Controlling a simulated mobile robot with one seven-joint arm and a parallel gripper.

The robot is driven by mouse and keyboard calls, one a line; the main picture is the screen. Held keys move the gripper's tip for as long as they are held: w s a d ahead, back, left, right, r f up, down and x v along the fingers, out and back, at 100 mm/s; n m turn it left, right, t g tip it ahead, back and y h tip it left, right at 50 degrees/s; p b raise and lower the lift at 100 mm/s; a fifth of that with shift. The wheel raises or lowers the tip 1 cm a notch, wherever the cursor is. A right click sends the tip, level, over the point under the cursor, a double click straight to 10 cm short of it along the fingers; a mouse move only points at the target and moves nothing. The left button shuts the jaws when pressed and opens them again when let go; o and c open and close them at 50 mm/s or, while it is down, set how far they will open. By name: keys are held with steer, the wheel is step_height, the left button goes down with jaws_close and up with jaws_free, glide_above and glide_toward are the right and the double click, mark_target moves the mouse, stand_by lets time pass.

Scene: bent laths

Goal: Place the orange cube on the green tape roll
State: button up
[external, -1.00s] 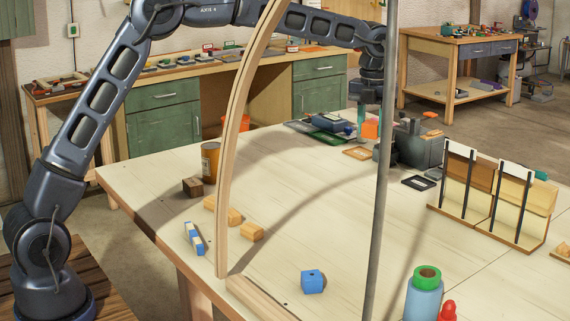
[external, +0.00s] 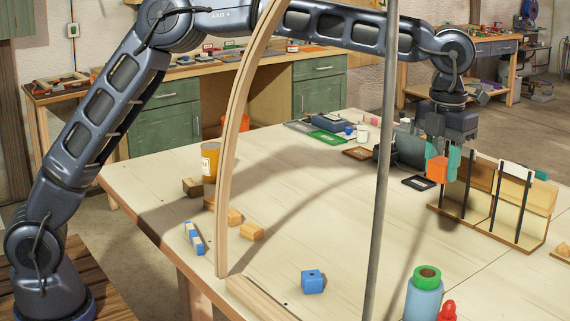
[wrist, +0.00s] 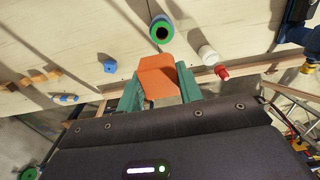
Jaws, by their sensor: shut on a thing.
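My gripper (external: 444,164) is shut on the orange cube (external: 436,170) and holds it above the table, in front of the upright sample rack. In the wrist view the cube (wrist: 158,80) sits between the two teal fingers of my gripper (wrist: 160,88). The green tape roll (external: 427,272) lies flat on top of a blue cylinder (external: 424,301) at the front right of the table. My gripper is behind the roll, apart from it. The roll's ring (wrist: 160,30) also shows in the wrist view, beyond the cube.
A curved wooden lath (external: 232,130) and a grey pole (external: 383,160) stand between the camera and the table. The sample rack (external: 495,205) stands at the right.

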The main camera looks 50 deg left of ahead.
mark_target(427, 272)
steer(key=shift+s+d+f, duration=0.15)
steer(key=shift+d+f, duration=0.05)
steer(key=shift+f, duration=0.05)
step_height(427, 272, down, 19)
steer(key=shift+f, duration=0.2)
stand_by(0.3)
steer(key=shift+f, duration=0.1)
steer(key=o, duration=1)
